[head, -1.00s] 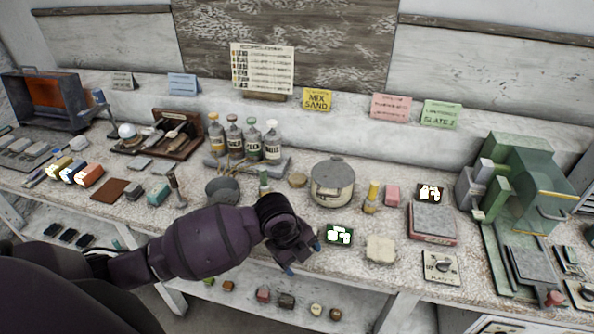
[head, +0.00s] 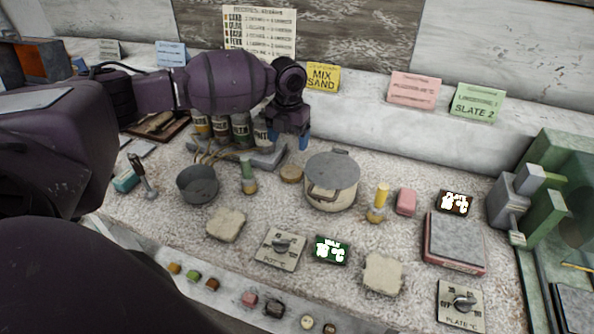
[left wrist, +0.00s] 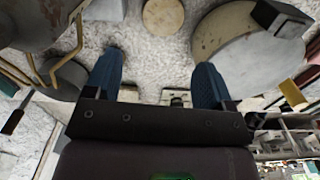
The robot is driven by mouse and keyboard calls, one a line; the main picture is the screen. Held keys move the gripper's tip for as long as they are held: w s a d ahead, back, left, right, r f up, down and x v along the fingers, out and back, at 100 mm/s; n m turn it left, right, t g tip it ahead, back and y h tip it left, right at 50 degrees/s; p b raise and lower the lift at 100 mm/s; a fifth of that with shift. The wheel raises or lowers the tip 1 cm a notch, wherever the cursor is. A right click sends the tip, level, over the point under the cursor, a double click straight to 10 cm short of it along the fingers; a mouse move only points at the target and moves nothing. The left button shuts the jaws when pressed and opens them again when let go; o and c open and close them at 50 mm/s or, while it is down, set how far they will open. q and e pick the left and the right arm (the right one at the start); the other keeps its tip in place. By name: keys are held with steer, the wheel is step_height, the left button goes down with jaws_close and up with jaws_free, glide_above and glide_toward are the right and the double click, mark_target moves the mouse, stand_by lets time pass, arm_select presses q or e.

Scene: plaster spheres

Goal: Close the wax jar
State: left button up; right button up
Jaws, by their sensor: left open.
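No label in view marks a wax jar for certain. My left gripper (head: 290,141) is open, blue fingers pointing down, above the bench behind the disc and beside the bottles. Its fingers (left wrist: 158,78) have nothing between them. My right gripper is out of view.
Several labelled bottles (head: 240,130) stand left of the gripper, partly hidden by my arm. A dark grey pan (head: 197,184) and a small green-topped bottle (head: 248,177) are in front. A yellow-topped bottle (head: 378,203) stands right of the pot. The wall ledge is close behind.

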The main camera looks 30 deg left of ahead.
arm_select(q)
glide_above(292, 170)
steer(key=s, duration=0.1)
steer(key=shift+a+f, duration=0.1)
steer(key=shift+f, duration=2.65)
steer(key=shift+b, duration=0.3)
steer(key=f, duration=0.2)
steer(key=w+f, duration=0.1)
steer(key=f, duration=0.1)
steer(key=shift+f, duration=0.6)
steer(key=c, duration=0.7)
